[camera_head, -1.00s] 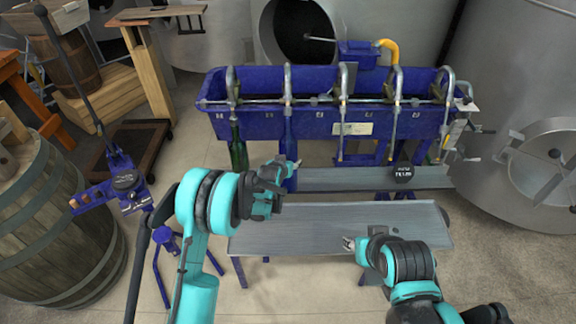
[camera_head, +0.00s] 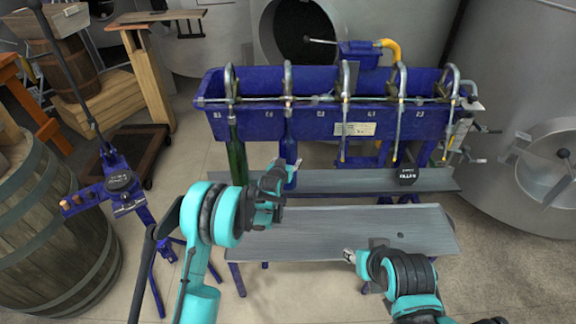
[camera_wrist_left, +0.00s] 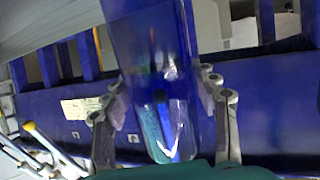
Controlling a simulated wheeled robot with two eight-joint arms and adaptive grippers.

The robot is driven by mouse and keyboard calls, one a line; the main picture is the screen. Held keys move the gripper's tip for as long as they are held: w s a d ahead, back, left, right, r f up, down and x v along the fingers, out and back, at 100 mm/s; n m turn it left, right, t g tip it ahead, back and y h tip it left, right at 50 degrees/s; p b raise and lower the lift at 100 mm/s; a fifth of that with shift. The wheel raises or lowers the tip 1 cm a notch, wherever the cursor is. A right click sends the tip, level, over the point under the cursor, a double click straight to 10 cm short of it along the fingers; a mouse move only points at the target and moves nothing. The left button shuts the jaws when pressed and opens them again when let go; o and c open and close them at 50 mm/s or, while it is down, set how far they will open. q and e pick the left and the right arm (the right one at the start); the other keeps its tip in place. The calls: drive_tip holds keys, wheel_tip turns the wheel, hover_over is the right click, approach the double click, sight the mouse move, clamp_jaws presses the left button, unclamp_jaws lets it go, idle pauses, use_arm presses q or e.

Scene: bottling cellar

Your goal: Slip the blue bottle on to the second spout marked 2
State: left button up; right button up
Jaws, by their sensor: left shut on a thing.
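The blue bottle (camera_head: 290,155) stands about upright below the second spout (camera_head: 288,75) from the left on the blue trough (camera_head: 320,122). Its neck reaches up in front of the trough; I cannot tell whether the spout is inside it. The small number plates are too blurred to read surely. My left gripper (camera_head: 284,180) is shut on the bottle's lower part. In the left wrist view the blue bottle (camera_wrist_left: 155,50) lies between both fingers of the left gripper (camera_wrist_left: 165,120). My right gripper (camera_head: 349,255) is near the lower bench, its jaw state unclear.
A green bottle (camera_head: 237,158) hangs under the leftmost spout, close left of my left gripper. A grey shelf (camera_head: 350,181) runs under the trough with a black sign (camera_head: 408,176) on it. A bare grey bench (camera_head: 350,228) stands in front. A barrel (camera_head: 50,225) is at left.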

use_arm(q)
drive_tip(key=shift+w+f+t+b, duration=0.35)
drive_tip(key=shift+w+b, duration=0.25)
drive_tip(key=shift+b, duration=0.1)
drive_tip(key=shift+w, duration=0.3)
drive_tip(key=shift+s+f, duration=0.1)
drive_tip(key=shift+f, duration=0.85)
drive_tip(key=o, duration=1.6)
drive_tip(key=shift+o, duration=0.2)
drive_tip(key=shift+f, duration=0.1)
drive_tip(key=shift+s, duration=0.1)
